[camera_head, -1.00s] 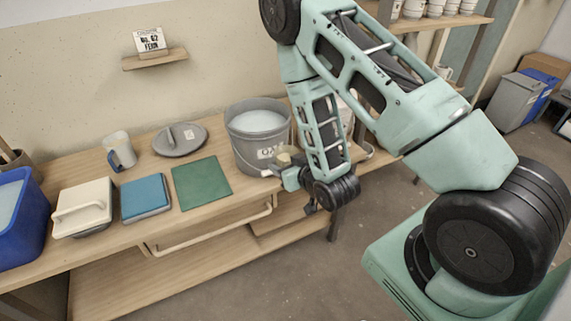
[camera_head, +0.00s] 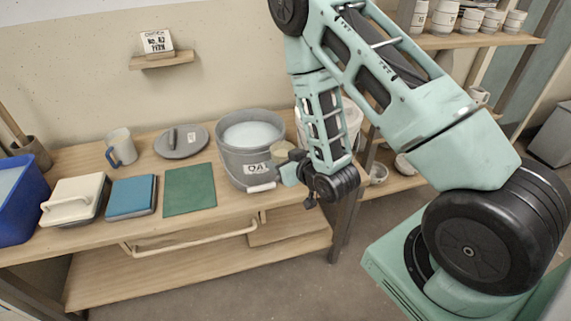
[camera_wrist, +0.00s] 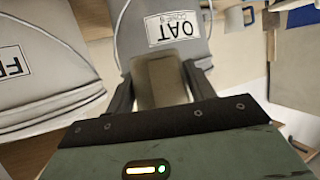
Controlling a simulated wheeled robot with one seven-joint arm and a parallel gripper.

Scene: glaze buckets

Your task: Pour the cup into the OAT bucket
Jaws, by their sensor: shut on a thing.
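The OAT bucket (camera_head: 232,165) is grey and open, with pale glaze inside. It stands on the bench left of my arm, with its OAT label facing front. My gripper (camera_head: 292,165) is at the bucket's right front side, below its rim. In the wrist view, my gripper (camera_wrist: 160,88) is shut on a plain tan thing (camera_wrist: 162,78), which looks like the cup. It shows as a small tan shape (camera_head: 282,152) in the head view. I cannot tell how full it is, or whether it touches the bucket. The OAT label (camera_wrist: 172,27) appears upside down in the wrist view.
Another bucket (camera_wrist: 35,75), its label partly cut off, is left in the wrist view.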

